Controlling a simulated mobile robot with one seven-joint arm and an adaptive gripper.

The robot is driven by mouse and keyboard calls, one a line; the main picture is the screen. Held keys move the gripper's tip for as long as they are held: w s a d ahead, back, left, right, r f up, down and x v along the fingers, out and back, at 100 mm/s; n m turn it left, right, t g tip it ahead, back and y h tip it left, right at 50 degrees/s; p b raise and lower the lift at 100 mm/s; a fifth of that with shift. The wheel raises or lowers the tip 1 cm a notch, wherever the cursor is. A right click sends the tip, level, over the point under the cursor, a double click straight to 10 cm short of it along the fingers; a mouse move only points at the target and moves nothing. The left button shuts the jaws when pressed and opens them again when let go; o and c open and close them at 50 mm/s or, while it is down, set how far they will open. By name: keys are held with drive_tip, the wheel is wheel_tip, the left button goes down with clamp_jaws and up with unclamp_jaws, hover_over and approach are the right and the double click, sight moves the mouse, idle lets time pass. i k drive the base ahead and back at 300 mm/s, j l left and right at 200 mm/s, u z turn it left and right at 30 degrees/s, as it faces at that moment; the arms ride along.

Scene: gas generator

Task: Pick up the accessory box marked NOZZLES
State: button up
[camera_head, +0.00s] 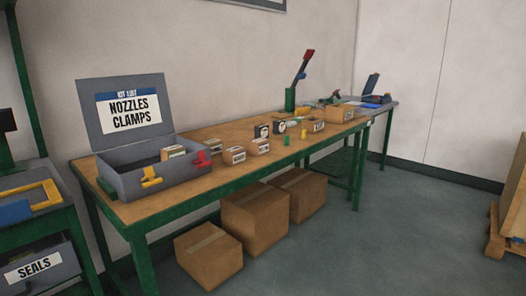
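Several small brown cardboard boxes with white labels stand on the wooden top of a green-legged workbench (180,211). One small box (234,155) and another box (259,146) are beside a grey case (155,180). A farther small box (316,125) is past them. The labels are too small to read, so I cannot tell which is marked NOZZLES. The case is open, and its lid sheet (130,110) reads "KIT LIST NOZZLES CLAMPS". A light-coloured box (173,152) sits inside it, partly hidden by the case wall. My gripper is not in view.
Large cardboard cartons (254,218) lie under the bench. A green-and-red lever tool (297,82) stands at the bench's back. A case labelled SEALS (40,268) is at lower left. A pallet (499,240) is at right. The floor (385,235) between is clear.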

sight(258, 147)
drive_tip(key=i+l+z, duration=0.15)
drive_tip(key=i+z, duration=0.25)
drive_tip(key=i, duration=0.7)
drive_tip(key=i+j+z, duration=0.2)
drive_tip(key=i+z, duration=0.15)
drive_tip(key=i, duration=0.7)
